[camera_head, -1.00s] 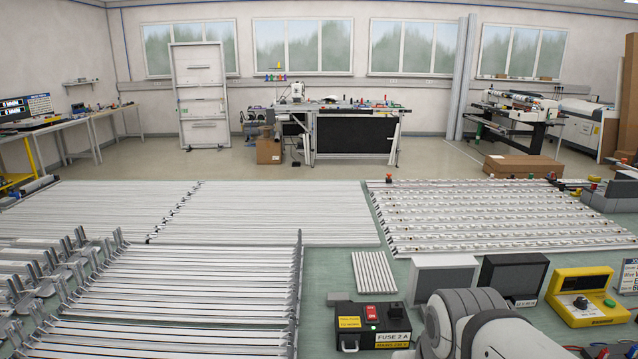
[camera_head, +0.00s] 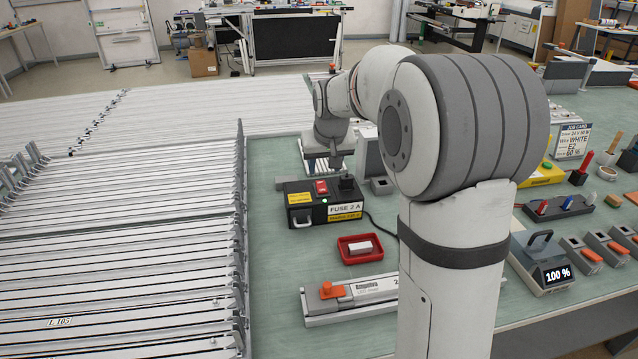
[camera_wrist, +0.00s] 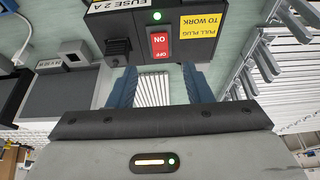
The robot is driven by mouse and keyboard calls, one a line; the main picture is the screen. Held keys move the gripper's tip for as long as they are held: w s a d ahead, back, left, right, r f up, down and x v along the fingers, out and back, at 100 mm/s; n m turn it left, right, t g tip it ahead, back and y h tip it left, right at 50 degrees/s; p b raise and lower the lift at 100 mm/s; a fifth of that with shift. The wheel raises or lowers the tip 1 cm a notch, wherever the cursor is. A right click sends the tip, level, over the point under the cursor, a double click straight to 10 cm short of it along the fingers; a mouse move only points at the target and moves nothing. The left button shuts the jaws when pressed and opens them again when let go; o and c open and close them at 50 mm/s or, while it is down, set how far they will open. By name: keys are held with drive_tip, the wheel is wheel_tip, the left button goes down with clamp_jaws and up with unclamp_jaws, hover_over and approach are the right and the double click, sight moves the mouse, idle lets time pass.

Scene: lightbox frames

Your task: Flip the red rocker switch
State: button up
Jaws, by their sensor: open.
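The red rocker switch (camera_head: 321,187) is on top of a black box (camera_head: 300,214) with yellow labels and a "FUSE 2 A" plate. In the wrist view the rocker (camera_wrist: 159,44) appears upside down, with ON and OFF markings; I cannot tell which side is pressed. A green lamp (camera_wrist: 157,16) glows beside it. My gripper (camera_wrist: 160,80) is open and empty, its two blue fingers apart, with the rocker ahead between their lines. In the head view my wrist is just behind the box; the fingertips are not clear there.
A black knob or plug (camera_wrist: 117,47) stands beside the rocker on the box. A red tray (camera_head: 345,255) with a white block and a long light fixture (camera_head: 320,308) lie in front of it. Racks of metal strips (camera_head: 130,260) fill the left. Bare green tabletop lies between.

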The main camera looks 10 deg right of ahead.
sight(321, 186)
drive_tip(key=x, duration=0.8)
drive_tip(key=shift+w, duration=0.2)
drive_tip(key=shift+c, duration=0.4)
